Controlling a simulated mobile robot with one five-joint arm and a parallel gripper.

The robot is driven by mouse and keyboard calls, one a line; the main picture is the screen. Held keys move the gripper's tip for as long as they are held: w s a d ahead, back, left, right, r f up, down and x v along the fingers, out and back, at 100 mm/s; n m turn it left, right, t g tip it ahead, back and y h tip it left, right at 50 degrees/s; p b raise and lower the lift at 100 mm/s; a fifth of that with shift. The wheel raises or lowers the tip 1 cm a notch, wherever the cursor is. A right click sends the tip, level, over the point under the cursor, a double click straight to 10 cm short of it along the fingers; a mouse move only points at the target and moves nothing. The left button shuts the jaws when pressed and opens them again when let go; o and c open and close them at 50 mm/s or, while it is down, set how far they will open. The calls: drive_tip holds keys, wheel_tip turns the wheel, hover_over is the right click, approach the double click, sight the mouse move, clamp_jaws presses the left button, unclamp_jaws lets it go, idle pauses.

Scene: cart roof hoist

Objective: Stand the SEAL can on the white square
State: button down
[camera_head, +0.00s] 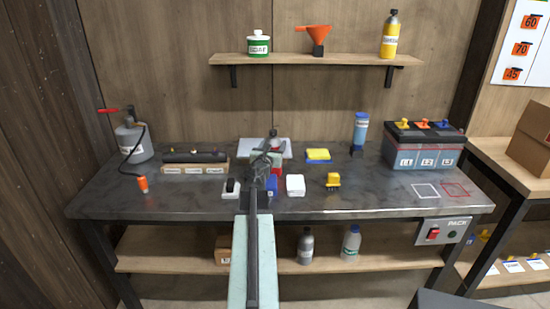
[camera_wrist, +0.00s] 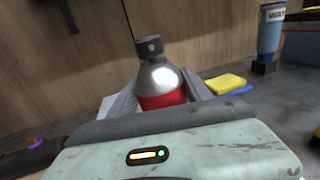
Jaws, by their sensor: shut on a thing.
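A can with a red body, silver shoulder and black cap (camera_wrist: 163,90) stands nearly upright between the fingers of my gripper (camera_wrist: 160,100) in the wrist view. Its label does not show, so I cannot read SEAL on it. In the head view my arm mostly hides the can (camera_head: 277,167), towards the back of the bench. My gripper (camera_head: 268,157) is shut on it; I cannot tell whether its base touches the bench. The white square (camera_head: 426,184) is an outline on the bench at the right, with nothing on it.
A red square outline (camera_head: 456,182) lies right of the white one. A battery (camera_head: 424,157) stands behind both. A blue can (camera_head: 360,130), yellow sponge (camera_head: 318,153), yellow block (camera_head: 333,180) and white box (camera_head: 295,185) lie between. A shelf (camera_head: 345,60) hangs above.

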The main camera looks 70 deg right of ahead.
wheel_tip(320, 180, up, 18)
drive_tip(key=p, duration=1.8)
drive_tip(key=shift+r, duration=0.25)
